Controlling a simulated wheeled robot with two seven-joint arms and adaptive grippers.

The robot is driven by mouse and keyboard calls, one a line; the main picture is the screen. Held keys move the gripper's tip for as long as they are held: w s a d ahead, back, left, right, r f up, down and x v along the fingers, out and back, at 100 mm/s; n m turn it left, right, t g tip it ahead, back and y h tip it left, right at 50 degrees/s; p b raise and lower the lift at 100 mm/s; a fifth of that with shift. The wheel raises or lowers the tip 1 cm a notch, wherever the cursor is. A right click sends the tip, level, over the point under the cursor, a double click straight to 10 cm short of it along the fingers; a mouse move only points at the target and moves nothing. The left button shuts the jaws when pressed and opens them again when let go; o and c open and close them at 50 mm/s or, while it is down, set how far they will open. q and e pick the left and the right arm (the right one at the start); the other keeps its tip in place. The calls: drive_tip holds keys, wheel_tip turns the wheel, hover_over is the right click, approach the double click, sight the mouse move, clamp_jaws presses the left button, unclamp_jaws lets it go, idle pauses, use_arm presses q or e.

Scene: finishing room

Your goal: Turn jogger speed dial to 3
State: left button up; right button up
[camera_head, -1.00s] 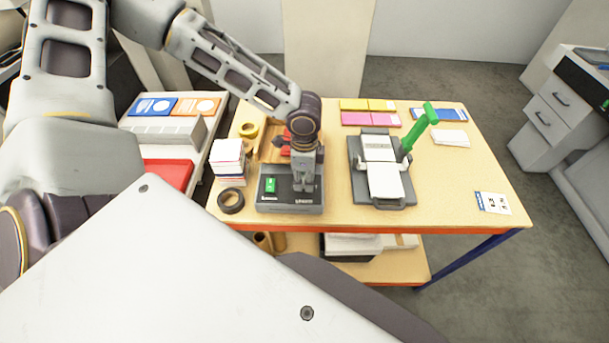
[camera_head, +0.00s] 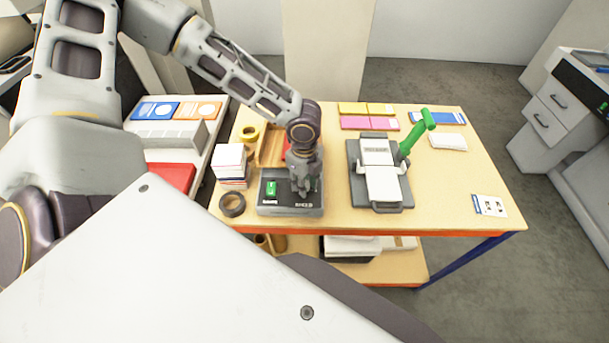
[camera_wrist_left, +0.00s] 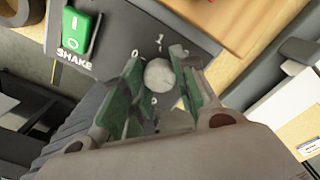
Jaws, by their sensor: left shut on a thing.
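The jogger (camera_head: 268,207) is a dark grey box with a sloped panel at the table's front left. Its green switch (camera_head: 271,188) shows at the panel's left and also in the left wrist view (camera_wrist_left: 81,32), above the word SHAKE. The speed dial (camera_wrist_left: 159,74) is a round pale knob with 0 and 1 visible around it; other marks are partly hidden, and I cannot read its setting. My left gripper (camera_head: 304,190) points down onto the panel's right side. In the left wrist view its green-padded fingers (camera_wrist_left: 160,90) are shut around the dial. My right gripper is not in view.
A paper stack (camera_head: 229,162) and a dark tape roll (camera_head: 232,204) stand left of the jogger. A grey punch (camera_head: 357,190) with a green lever (camera_head: 416,133) stands to the right. A card (camera_head: 489,206) lies at the right, where the table (camera_head: 445,190) is mostly clear.

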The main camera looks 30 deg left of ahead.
use_arm(q)
drive_tip(key=shift+c, duration=0.2)
idle(0.3)
drive_tip(key=o, duration=1.1)
drive_tip(key=shift+c, duration=0.2)
wheel_tip(320, 180, up, 12)
idle(0.4)
idle(0.7)
